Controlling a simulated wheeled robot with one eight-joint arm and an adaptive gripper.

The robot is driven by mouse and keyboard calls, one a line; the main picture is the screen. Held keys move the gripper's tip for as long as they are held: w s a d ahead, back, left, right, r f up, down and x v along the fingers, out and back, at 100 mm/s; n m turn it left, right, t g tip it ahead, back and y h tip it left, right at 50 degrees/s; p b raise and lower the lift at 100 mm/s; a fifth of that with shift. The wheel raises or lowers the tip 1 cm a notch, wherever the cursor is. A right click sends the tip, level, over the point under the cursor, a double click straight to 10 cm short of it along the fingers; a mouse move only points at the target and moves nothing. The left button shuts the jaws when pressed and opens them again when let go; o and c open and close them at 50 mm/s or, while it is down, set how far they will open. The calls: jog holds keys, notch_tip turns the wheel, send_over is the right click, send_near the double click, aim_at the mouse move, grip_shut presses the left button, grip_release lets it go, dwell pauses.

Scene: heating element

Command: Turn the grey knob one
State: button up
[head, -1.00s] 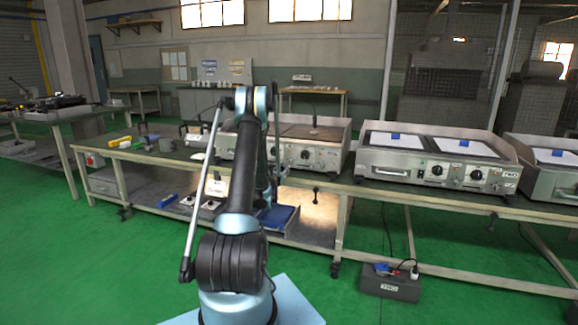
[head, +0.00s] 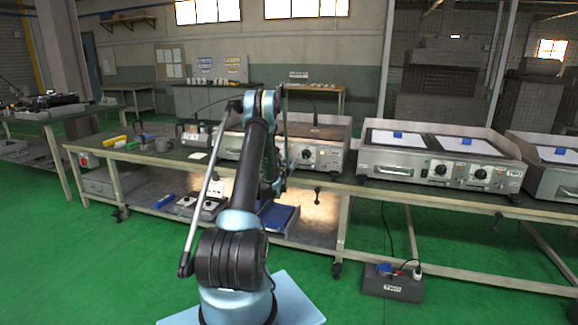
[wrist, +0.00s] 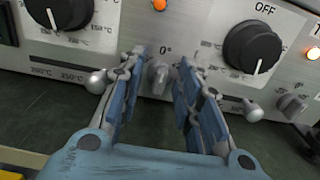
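A small grey knob (wrist: 158,76) sits on the steel front panel, below a "0°" mark, in the wrist view. My gripper (wrist: 161,62) is open, with one blue finger pad on each side of this knob. The knob is between the fingertips, and I see no clear contact. A second small grey knob (wrist: 292,104) is at the right of the panel.
Large black dials flank the fingers, one at the upper left (wrist: 58,12) and one at the right (wrist: 252,48). An orange lamp (wrist: 159,4) is above the grey knob. Another griddle (head: 400,172) stands to the right on the bench.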

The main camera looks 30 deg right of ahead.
jog(key=c, duration=0.7)
jog(key=shift+c, duration=0.2)
jog(key=n, duration=0.6)
jog(key=shift+w+a, duration=0.15)
jog(key=shift+a, duration=0.05)
jog(key=n, duration=0.5)
jog(key=shift+w+a+f+n, duration=0.15)
jog(key=shift+a+f+n, duration=0.05)
jog(key=shift+n, duration=0.2)
jog(key=shift+w, duration=0.1)
jog(key=o, duration=0.7)
jog(key=shift+o, duration=0.2)
jog(key=shift+d, duration=0.1)
